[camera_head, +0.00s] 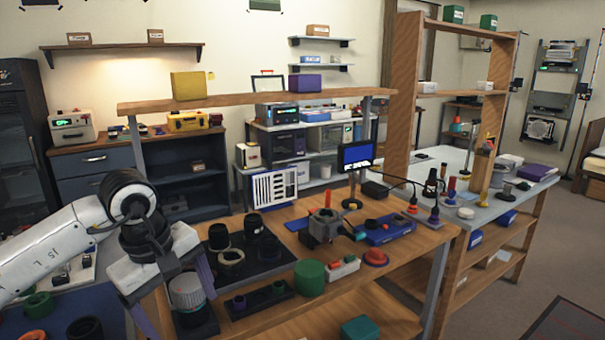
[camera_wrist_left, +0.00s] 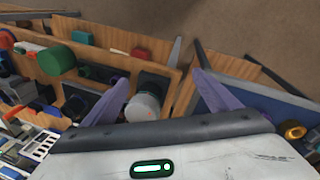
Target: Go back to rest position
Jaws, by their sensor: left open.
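My left arm comes in from the left in the head view. Its gripper (camera_head: 176,308) points down at the near left of the wooden bench, with purple fingers spread apart. A silver ribbed cylinder (camera_head: 187,288) on a dark base shows beside and behind the fingers. In the left wrist view the fingers of my left gripper (camera_wrist_left: 162,82) are wide apart, and a grey cylinder (camera_wrist_left: 144,107) shows beyond them in the gap. I see nothing gripped. My right gripper is not in view.
A black mat (camera_head: 285,262) holds several dark lens rings. A green cylinder (camera_head: 309,277), a clamp-like fixture (camera_head: 326,226), a blue tray (camera_head: 388,231) and a small screen (camera_head: 356,156) stand to the right. A raised shelf (camera_head: 250,98) spans the bench's back.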

